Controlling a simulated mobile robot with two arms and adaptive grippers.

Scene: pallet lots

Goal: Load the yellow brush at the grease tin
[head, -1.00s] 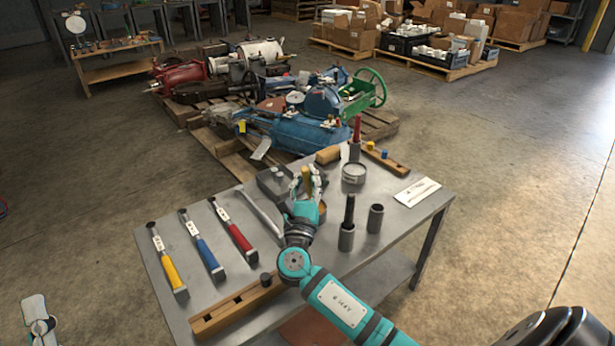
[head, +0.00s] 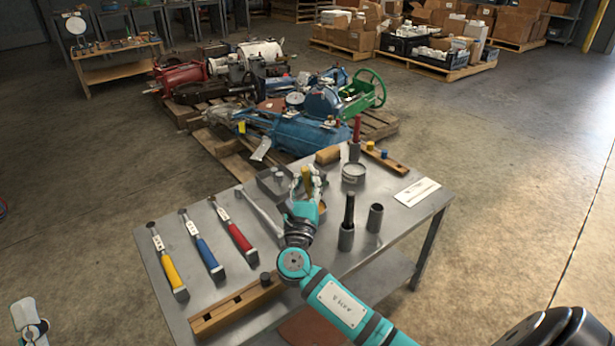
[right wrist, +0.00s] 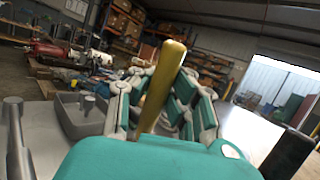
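My right gripper (head: 307,183) is shut on the yellow brush (head: 306,174), whose handle stands nearly upright between the fingers. In the right wrist view the yellow handle rises between the fingers (right wrist: 163,100); its lower end is hidden by the gripper. A round, pale tin with a label (head: 354,173) stands behind and to the right of the gripper. Part of an amber-coloured round thing (head: 322,208) shows just beside the gripper, mostly hidden; I cannot tell whether the brush touches it. My left gripper (head: 29,322) shows only partly at the lower left, away from the table.
On the metal table (head: 400,212) are yellow (head: 169,268), blue (head: 206,253) and red (head: 238,237) handled tools, a slotted wooden block (head: 235,306), a grey tray (head: 270,186), a dark-handled brush in a cup (head: 347,225), an empty cup (head: 375,217) and a white card (head: 418,190).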

